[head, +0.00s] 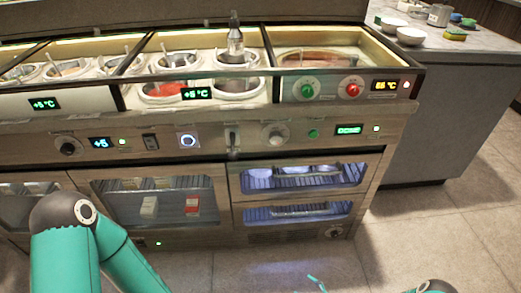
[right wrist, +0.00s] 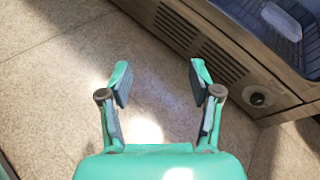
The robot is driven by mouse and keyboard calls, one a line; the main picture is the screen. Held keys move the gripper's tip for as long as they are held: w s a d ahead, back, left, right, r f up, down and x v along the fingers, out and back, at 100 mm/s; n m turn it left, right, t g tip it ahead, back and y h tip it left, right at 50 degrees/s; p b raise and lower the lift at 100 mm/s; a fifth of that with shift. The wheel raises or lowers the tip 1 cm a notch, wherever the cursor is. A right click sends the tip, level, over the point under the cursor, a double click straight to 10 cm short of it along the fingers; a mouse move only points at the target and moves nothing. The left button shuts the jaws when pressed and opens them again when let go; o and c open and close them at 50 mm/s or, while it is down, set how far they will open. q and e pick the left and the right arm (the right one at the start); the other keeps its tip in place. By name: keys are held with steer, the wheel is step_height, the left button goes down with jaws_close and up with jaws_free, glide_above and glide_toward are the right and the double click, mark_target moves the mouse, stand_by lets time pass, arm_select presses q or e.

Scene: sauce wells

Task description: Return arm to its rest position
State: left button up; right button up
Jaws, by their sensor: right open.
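My right gripper (right wrist: 161,82) is open in the right wrist view, with nothing between its fingers. It hangs over the tiled floor, and the lower front of the counter is beyond it. In the head view only a small teal tip of the right gripper (head: 317,283) shows at the bottom edge, low in front of the counter. My left arm bends across the lower left of the head view, and its gripper is out of view.
The sauce counter (head: 215,141) spans the head view, with wells along its top. A bottle (head: 235,42) stands in one well. White bowls (head: 410,36) and a sponge (head: 455,34) sit on a side worktop at upper right. The floor (head: 450,235) at right is clear.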

steer(key=s+a+r+n+g+y+b, duration=0.2)
steer(key=s+a+n+g+y+b, duration=0.15)
steer(key=s+a+n+g, duration=0.7)
steer(key=s+d+n+g+h+b, duration=0.2)
steer(key=s+d+n+g+h, duration=0.2)
steer(key=s+d+n+h, duration=0.45)
steer(key=w+a+r+n+t+b, duration=0.2)
steer(key=w+r+n+t, duration=0.2)
step_height(320, 180, up, 35)
steer(key=p, duration=3.5)
steer(key=shift+s+f+m, duration=0.15)
steer(key=shift+s+m, duration=0.15)
steer(key=shift+d, duration=0.1)
